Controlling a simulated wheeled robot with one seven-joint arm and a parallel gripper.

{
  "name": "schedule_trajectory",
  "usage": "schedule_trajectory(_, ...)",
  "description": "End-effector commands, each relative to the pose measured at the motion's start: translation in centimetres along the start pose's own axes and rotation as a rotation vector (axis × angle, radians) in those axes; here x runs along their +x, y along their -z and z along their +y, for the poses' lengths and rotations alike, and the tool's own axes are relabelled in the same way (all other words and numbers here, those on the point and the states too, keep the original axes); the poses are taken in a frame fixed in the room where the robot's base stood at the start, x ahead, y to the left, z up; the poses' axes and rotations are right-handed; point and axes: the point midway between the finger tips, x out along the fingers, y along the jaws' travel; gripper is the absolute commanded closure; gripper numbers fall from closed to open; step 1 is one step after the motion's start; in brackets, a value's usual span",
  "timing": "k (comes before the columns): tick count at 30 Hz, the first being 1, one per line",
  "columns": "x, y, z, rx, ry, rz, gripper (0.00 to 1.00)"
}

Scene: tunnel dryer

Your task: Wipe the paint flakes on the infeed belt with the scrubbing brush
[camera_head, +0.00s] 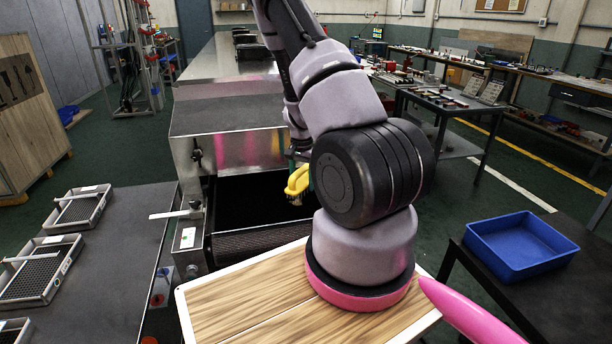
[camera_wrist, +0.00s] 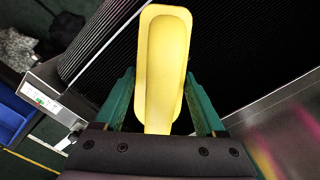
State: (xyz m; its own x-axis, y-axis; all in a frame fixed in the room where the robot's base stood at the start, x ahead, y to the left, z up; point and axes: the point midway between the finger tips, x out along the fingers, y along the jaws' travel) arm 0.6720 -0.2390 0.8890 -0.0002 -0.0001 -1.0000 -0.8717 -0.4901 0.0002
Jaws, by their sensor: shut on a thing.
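A yellow scrubbing brush (camera_head: 297,181) is held over the infeed belt (camera_head: 243,205) of the dryer in the head view, its bristles pointing down. In the wrist view the yellow brush (camera_wrist: 163,70) stands between the two green fingers of my gripper (camera_wrist: 160,100), which is shut on it. The black ribbed belt (camera_wrist: 240,45) lies beyond the brush in the wrist view. I cannot tell whether the bristles touch the belt. No paint flakes can be made out in either view; my arm and the brush hide part of the belt.
The steel dryer housing (camera_head: 226,118) rises behind the belt. A control box (camera_head: 188,238) is on the left side. A grey table (camera_head: 110,260) with several metal trays stands at left. A blue bin (camera_head: 520,245) sits on a dark table at right.

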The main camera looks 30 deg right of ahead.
Motion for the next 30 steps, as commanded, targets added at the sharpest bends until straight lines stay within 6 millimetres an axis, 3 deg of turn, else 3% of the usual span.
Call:
schedule_trajectory(8,-1.8,0.4,0.9,0.002,0.000,0.000,0.80)
schedule_trajectory(30,-1.5,-0.3,0.2,0.003,-0.006,-0.007,0.80)
